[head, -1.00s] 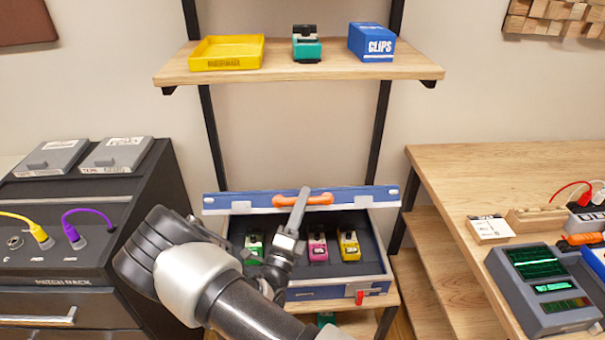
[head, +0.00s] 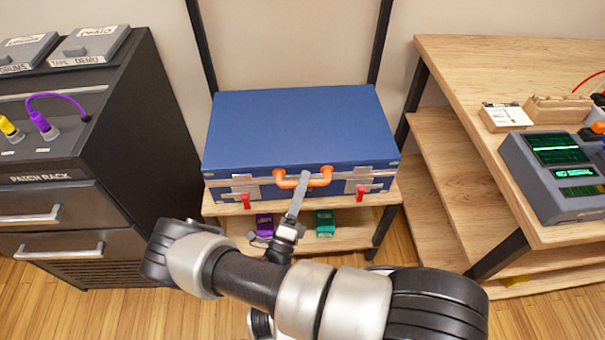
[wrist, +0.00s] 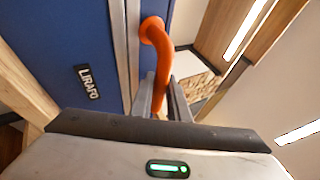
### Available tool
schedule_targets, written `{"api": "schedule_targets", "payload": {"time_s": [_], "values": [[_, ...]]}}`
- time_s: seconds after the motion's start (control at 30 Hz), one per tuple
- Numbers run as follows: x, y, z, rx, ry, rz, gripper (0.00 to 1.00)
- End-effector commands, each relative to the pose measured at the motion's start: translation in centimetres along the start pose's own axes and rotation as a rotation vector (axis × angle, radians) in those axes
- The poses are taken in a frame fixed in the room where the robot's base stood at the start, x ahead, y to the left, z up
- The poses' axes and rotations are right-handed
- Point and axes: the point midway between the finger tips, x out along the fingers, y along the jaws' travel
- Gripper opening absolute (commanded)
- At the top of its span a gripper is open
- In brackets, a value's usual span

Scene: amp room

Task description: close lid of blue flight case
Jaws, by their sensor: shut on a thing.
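The blue flight case (head: 300,125) sits on the wooden shelf with its lid down, so its inside is hidden. An orange handle (head: 318,178) is on its front side, between two silver latch plates with red tabs (head: 360,191). My gripper (head: 304,180) is at the front of the case, shut on the orange handle. In the wrist view the fingers (wrist: 168,98) are around the orange handle (wrist: 154,32), beside the blue lid (wrist: 75,45) with its label. I cannot tell whether the lid's front edge is fully flush.
The black patch rack (head: 120,130) stands at the left. The wooden desk (head: 480,75) with a grey device (head: 555,175) is at the right. A purple pedal (head: 264,225) and a green pedal (head: 325,222) stand on the lower shelf. Floor is free in front.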

Motion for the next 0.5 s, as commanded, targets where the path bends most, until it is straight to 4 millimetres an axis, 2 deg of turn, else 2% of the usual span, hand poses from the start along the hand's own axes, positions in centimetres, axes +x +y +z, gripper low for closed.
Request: {"api": "schedule_targets", "payload": {"time_s": [0.5], "values": [[-0.67, 1.06, -0.24, 0.01, 0.0, -0.014, 0.0]]}}
